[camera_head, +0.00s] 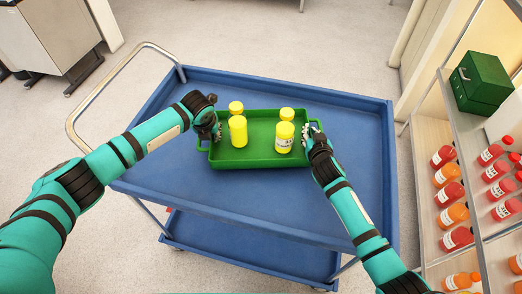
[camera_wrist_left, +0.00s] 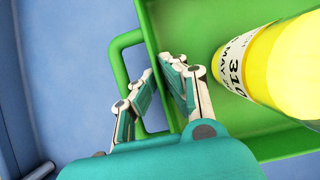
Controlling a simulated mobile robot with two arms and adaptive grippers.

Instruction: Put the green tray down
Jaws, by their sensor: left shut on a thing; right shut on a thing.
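The green tray (camera_head: 262,128) is over the blue cart's top and looks level; I cannot tell whether it touches the surface. My left gripper (camera_head: 217,131) is shut on the tray's left side. In the left wrist view its fingers (camera_wrist_left: 168,72) close by the handle (camera_wrist_left: 118,48) and tray wall, with a labelled yellow bottle (camera_wrist_left: 270,65) just inside. My right gripper (camera_head: 306,134) is shut on the tray's right side; its fingertips are partly hidden.
The blue cart (camera_head: 350,180) has raised edges and a metal push handle (camera_head: 100,90) at left. Its top is clear around the tray. A shelf (camera_head: 432,135) at right holds red and orange bottles and a dark green box (camera_head: 482,80).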

